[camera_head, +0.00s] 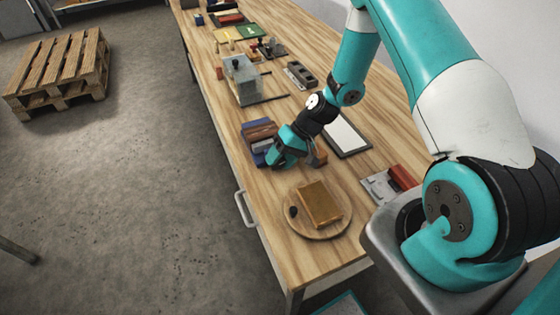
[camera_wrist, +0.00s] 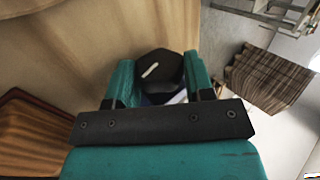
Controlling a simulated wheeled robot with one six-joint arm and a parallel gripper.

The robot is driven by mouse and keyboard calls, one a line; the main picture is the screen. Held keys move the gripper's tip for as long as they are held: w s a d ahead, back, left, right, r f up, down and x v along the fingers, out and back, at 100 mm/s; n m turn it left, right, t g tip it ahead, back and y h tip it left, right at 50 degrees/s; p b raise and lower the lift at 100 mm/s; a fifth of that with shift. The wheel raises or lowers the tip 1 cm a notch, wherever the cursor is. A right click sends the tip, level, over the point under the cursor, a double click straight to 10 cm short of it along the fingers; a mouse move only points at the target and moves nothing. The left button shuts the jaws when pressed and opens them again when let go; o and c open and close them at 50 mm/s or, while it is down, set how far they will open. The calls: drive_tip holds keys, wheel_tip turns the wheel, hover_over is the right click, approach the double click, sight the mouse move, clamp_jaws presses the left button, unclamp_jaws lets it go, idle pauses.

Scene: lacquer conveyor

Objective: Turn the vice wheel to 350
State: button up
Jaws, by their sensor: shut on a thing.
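The vice wheel (camera_wrist: 160,64) is a dark, faceted knob with a short white mark in the wrist view. The mark slants from lower left to upper right. My gripper (camera_wrist: 157,78) has its teal fingers on both sides of the wheel and is shut on it. No scale or numbers can be read around it. In the head view my gripper (camera_head: 270,158) is low over the bench, beside a blue and brown block-like fixture (camera_head: 259,132). The wheel is hidden there by my gripper, so I cannot tell how it joins the fixture.
On the wooden bench (camera_head: 222,131), a round board (camera_head: 333,228) with a golden-brown block (camera_head: 319,203) lies nearer. A framed pale panel (camera_head: 346,136) lies to the right. A grey box fixture (camera_head: 242,82) stands farther back. A pallet (camera_head: 60,68) is on the floor.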

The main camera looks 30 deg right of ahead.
idle(0.4)
drive_tip(key=o, duration=0.9)
